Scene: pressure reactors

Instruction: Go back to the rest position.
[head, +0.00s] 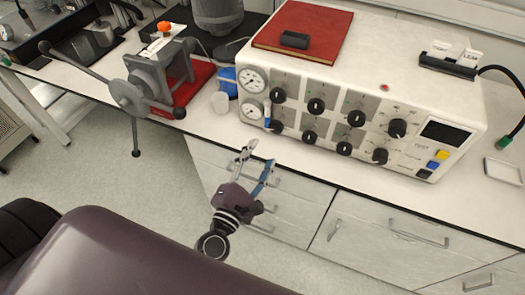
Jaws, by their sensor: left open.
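My left gripper (257,163) is in the lower middle of the head view, in front of the bench's drawers. Its two fingers are spread apart and nothing shows between them. The fingertips point up toward the bench edge, below the gauges of the white control box. My right gripper does not show in this view.
A white control box (455,95) with knobs and gauges stands on the bench, with a red book (322,22) on top. Floor shows at lower left.

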